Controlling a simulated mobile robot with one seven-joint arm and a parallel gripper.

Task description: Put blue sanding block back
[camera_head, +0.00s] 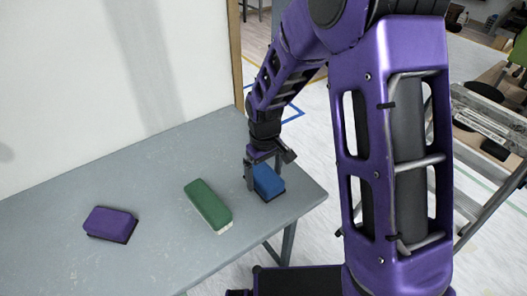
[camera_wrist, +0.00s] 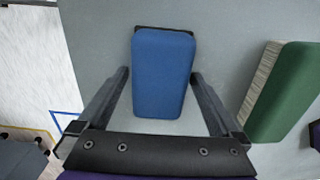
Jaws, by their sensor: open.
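The blue sanding block (camera_head: 268,181) lies on the grey table near its right corner. In the wrist view the blue block (camera_wrist: 163,72) shows between my two fingers, its near end reaching in between them. My gripper (camera_head: 263,182) is open and down at the block, with one finger on each side. In the wrist view, gaps show between the block and both fingers of my gripper (camera_wrist: 160,82). The underside of the block is mostly hidden, with a dark edge showing at its far end.
A green block (camera_head: 208,205) with a pale side lies left of the blue one and also shows in the wrist view (camera_wrist: 285,90). A purple block (camera_head: 110,223) lies farther left. The grey table (camera_head: 160,255) is bare between them. A white wall (camera_head: 90,80) stands behind.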

